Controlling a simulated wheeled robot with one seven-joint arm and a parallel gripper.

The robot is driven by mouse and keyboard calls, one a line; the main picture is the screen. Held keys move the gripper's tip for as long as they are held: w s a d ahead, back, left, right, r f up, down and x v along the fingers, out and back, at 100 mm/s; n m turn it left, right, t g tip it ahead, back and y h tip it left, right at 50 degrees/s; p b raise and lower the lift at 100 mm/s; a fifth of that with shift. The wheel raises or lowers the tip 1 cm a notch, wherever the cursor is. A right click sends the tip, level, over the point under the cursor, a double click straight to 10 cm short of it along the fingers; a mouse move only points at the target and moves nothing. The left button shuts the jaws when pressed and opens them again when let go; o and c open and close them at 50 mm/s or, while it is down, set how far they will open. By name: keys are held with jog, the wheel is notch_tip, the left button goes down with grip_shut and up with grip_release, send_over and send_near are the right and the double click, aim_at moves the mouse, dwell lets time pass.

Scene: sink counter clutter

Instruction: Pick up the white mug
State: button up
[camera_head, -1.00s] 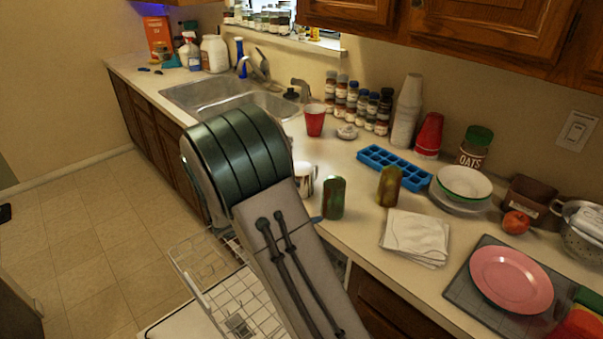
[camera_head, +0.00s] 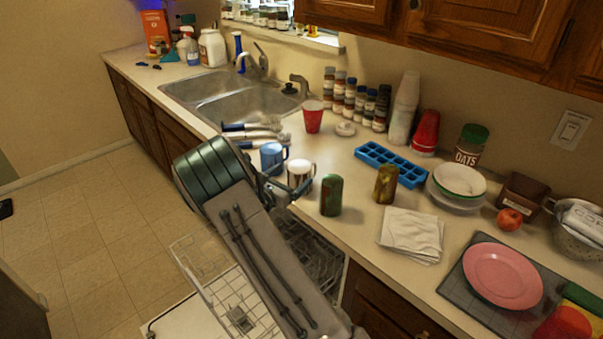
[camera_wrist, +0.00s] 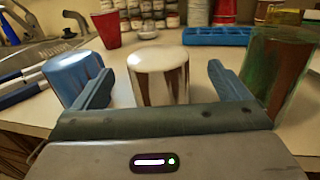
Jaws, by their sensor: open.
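The white mug (camera_wrist: 160,76) stands upright on the counter in the middle of the wrist view, with brown marks on its side. In the head view the white mug (camera_head: 300,171) is just right of my gripper (camera_head: 277,182), its lower part partly hidden. My gripper (camera_wrist: 158,85) is open, its two fingers spread to the left and right of the mug. I cannot tell whether the mug is fully between the fingers. Nothing is held.
A blue mug (camera_head: 272,157) is close on the left and a green can (camera_head: 331,195) close on the right. A brown-yellow can (camera_head: 385,184), red cup (camera_head: 313,116) and blue ice tray (camera_head: 391,165) stand farther off. The open dishwasher rack (camera_head: 306,250) is below the counter edge.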

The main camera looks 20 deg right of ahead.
aim_at(299, 166)
jog(key=p+x, duration=0.2)
jog(key=x, duration=0.3)
jog(key=shift+w, duration=0.2)
jog(key=shift+r, duration=0.1)
jog(key=c, duration=1.2)
